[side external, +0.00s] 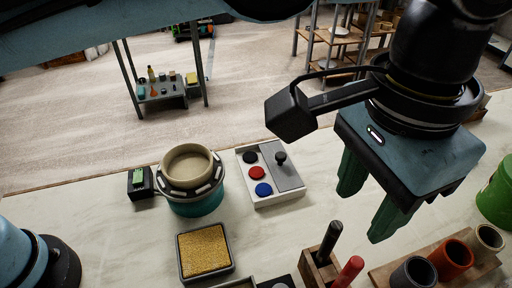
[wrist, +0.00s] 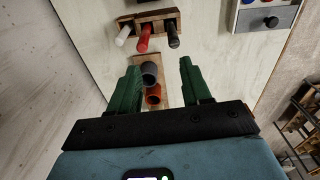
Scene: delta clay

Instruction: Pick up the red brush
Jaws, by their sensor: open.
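The red brush shows as a red handle (side external: 348,272) at the bottom edge of the side view, standing tilted in a wooden block (side external: 318,272). In the wrist view the red handle (wrist: 143,39) sits in the block's middle, between a white handle (wrist: 123,35) and a dark handle (wrist: 173,37). Its lower end is hidden in the block. My gripper (side external: 362,217) is open and empty, above and to the right of the brush in the side view. In the wrist view, the fingers (wrist: 160,66) are apart, with the brush beyond their tips.
A wooden rack with a dark cup (side external: 413,273), an orange cup (side external: 450,258) and a tan cup (side external: 487,239) stands below my gripper. A control box (side external: 285,170), a teal pot (side external: 195,205) and a yellow sponge tray (side external: 204,252) stand left. A green bin (side external: 497,195) is right.

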